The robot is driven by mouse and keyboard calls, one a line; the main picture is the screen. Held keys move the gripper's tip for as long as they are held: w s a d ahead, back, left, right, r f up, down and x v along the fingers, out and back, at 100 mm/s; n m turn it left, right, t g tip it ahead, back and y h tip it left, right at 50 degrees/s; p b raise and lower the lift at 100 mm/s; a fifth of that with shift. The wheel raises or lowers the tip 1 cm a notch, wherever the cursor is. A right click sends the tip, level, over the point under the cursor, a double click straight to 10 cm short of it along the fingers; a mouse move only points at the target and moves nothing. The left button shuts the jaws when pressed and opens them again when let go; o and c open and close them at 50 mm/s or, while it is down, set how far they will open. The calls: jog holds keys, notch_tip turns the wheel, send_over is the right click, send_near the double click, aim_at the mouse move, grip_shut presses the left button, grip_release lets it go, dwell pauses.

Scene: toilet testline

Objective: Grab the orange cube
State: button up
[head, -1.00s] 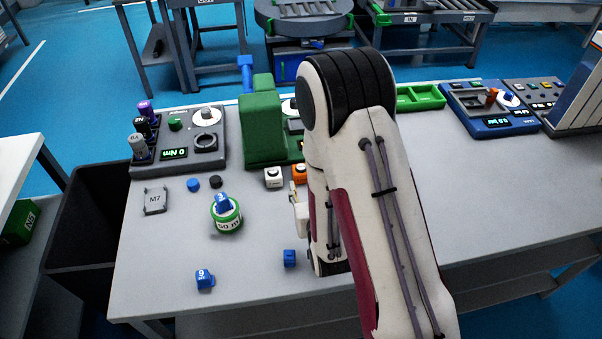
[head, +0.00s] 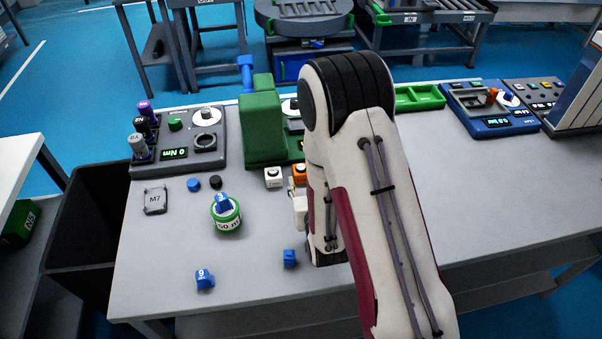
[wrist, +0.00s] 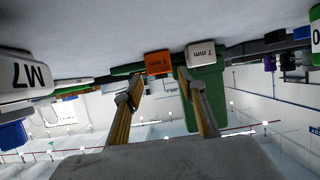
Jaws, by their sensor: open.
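The orange cube (head: 299,173) stands on the grey table beside a white cube (head: 273,178), partly hidden by my arm in the head view. In the wrist view, which is upside down, the orange cube (wrist: 158,63) reads "5 mm" and shows beyond and between my two fingertips. The white cube (wrist: 200,54) reads "7 mm" and is just right of it, behind the right fingertip. My gripper (wrist: 157,84) is open and empty, with the orange cube ahead of it. In the head view my arm hides most of the gripper.
A green block-shaped device (head: 263,125) stands behind the cubes. The table's right side is clear.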

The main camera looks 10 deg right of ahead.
aim_at(302, 174)
jog(key=shift+w, duration=0.1)
jog(key=shift+x, duration=2.5)
jog(key=shift+r, duration=0.1)
jog(key=c, duration=0.9)
